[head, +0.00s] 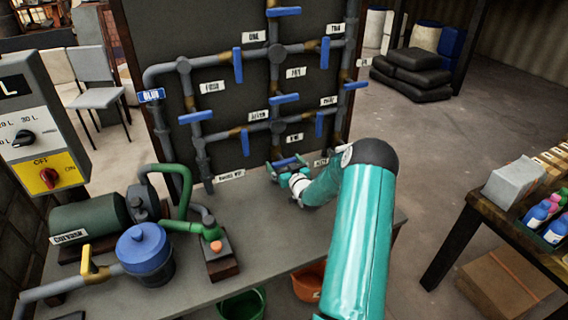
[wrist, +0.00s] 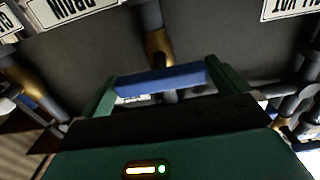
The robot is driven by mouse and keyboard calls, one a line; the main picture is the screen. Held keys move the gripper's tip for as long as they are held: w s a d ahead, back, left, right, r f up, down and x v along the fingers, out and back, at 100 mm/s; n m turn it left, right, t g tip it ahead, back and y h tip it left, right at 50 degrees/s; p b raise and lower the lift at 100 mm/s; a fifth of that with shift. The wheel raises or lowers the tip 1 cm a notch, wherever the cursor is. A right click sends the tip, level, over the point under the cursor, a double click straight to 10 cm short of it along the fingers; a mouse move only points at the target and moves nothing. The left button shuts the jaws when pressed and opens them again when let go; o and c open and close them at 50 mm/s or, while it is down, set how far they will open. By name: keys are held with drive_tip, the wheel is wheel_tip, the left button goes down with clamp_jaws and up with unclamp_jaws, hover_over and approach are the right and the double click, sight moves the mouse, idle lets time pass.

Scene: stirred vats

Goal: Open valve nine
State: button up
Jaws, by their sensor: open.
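A blue valve handle (head: 286,161) sits low on the pipe panel, lying crosswise on its grey pipe. A small white label (head: 294,137) is just above it, its word too small to read surely. My gripper (head: 289,167) is at this handle with its jaws open. In the wrist view the blue handle (wrist: 160,81) spans the gap between the two green fingers of my gripper (wrist: 160,84). One finger is close to each end of the handle; I cannot tell whether they touch it. The lower part of the valve is hidden behind the gripper body.
Other blue handles, such as an upright one (head: 238,65) and a crosswise one (head: 284,98), surround it on the panel. A green pump (head: 88,230) and blue pot (head: 144,253) stand on the bench at left. A table with bottles (head: 535,215) is at right.

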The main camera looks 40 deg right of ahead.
drive_tip(key=shift+w, duration=0.25)
drive_tip(key=shift+c, duration=0.2)
drive_tip(key=c, duration=0.7)
drive_tip(key=shift+o, duration=0.2)
